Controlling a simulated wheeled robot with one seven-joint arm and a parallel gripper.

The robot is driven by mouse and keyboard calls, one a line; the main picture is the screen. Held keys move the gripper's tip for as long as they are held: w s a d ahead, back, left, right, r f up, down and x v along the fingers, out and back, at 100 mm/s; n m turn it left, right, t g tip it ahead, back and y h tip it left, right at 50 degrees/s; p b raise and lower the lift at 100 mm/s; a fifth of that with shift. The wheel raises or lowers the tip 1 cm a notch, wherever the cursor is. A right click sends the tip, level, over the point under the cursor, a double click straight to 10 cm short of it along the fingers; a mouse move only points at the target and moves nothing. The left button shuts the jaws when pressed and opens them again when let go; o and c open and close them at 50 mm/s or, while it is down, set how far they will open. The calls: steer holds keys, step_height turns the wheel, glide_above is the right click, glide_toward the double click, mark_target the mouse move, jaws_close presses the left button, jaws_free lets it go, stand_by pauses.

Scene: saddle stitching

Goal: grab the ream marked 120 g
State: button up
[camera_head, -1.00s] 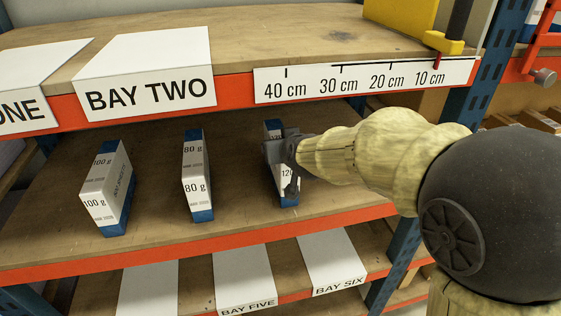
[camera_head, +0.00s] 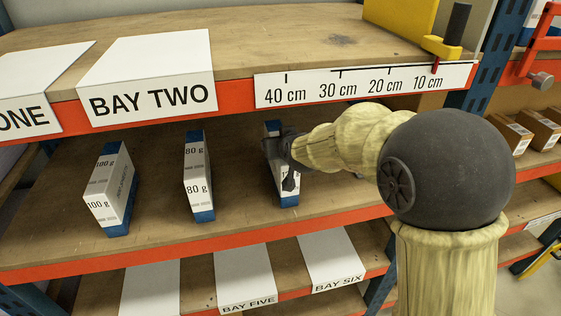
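The ream marked 120 g (camera_head: 289,200) stands upright on the middle shelf, at the right of three reams. It is white with blue ends, and its label is now mostly covered by my gripper (camera_head: 281,165). My dark gripper is at the upper front part of this ream, reaching in from the right. The fingers overlap the ream in the picture; I cannot tell whether they are closed on it. The ream marked 80 g (camera_head: 196,178) stands to its left. The ream marked 100 g (camera_head: 108,190) stands further left.
The upper shelf's orange edge (camera_head: 235,92) runs above the reams, with a BAY TWO card (camera_head: 150,70) and a centimetre scale (camera_head: 365,84). A yellow clamp (camera_head: 441,47) sits at upper right. Bare shelf lies between the reams.

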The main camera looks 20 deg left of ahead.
steer(key=shift+c, duration=0.2)
jaws_close()
steer(key=shift+w+r, duration=0.1)
steer(key=shift+r, duration=0.1)
steer(key=shift+r, duration=0.4)
steer(key=shift+a+r+b, duration=0.1)
steer(key=shift+r+b, duration=0.35)
steer(key=shift+r, duration=1)
steer(key=s+d, duration=0.4)
steer(key=s, duration=0.3)
steer(key=s+d, duration=0.5)
steer(key=s, duration=0.3)
steer(key=shift+s+d, duration=0.2)
steer(key=shift+d, duration=0.1)
steer(key=shift+f, duration=0.1)
